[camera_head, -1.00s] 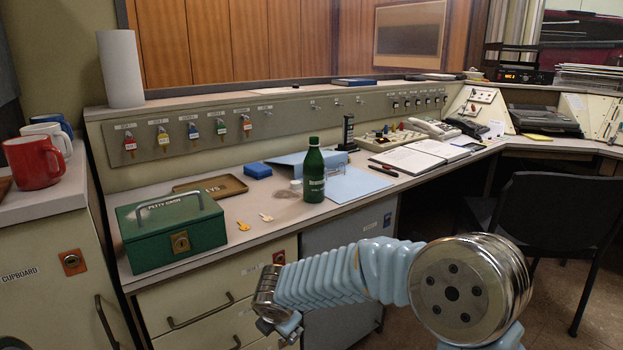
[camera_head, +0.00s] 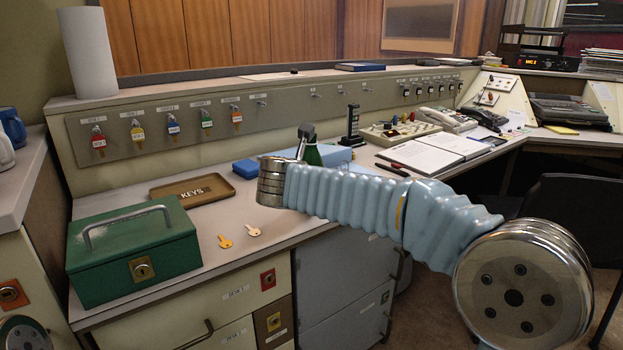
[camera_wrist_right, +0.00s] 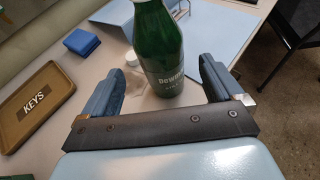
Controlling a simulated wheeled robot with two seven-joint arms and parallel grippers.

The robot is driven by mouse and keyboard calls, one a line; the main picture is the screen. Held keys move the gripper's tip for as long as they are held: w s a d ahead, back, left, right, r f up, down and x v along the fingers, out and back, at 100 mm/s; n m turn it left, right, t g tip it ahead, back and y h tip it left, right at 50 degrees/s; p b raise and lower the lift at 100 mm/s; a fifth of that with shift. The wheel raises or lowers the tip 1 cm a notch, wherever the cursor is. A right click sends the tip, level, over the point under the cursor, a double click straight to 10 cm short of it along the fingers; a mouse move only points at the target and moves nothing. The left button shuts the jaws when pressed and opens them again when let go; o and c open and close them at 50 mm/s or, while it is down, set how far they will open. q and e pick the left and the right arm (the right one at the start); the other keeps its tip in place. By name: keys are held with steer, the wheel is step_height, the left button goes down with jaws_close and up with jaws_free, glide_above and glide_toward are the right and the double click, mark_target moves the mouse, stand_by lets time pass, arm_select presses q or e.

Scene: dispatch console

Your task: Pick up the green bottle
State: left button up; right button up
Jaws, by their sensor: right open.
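The green bottle (camera_wrist_right: 160,45) with white lettering stands upright on the desk in the right wrist view; its top is cut off by the frame. My right gripper (camera_wrist_right: 166,75) is open, with one blue finger on each side of the bottle and visible gaps between. In the head view my right gripper (camera_head: 306,132) and arm hide most of the bottle. Only a green part of the bottle (camera_head: 313,156) shows there. My left gripper is not in view.
An open book (camera_head: 425,158) lies farther right.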

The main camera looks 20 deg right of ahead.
steer(key=x, duration=0.6)
steer(key=shift+w+d+f, duration=0.1)
steer(key=shift+d+f, duration=0.05)
steer(key=c, duration=1.3)
steer(key=shift+o, duration=0.2)
steer(key=shift+r+p, duration=0.2)
steer(key=shift+p, duration=0.1)
steer(key=shift+r, duration=0.9)
steer(key=s+r, duration=0.1)
steer(key=r, duration=0.1)
steer(key=s+r+p, duration=0.1)
steer(key=s+r, duration=0.2)
steer(key=r, duration=0.1)
steer(key=shift+s+a+r, duration=0.3)
steer(key=shift+s+r, duration=0.1)
glide_toward(314, 146)
steer(key=shift+s+d+r, duration=0.25)
steer(key=shift+s+d, duration=0.05)
steer(key=shift+s, duration=0.35)
steer(key=shift+s+d+r, duration=0.25)
steer(key=shift+s+d, duration=0.05)
steer(key=shift+s, duration=0.4)
steer(key=shift+s+d+r, duration=0.25)
steer(key=shift+s+d, duration=0.05)
steer(key=shift+s, duration=0.35)
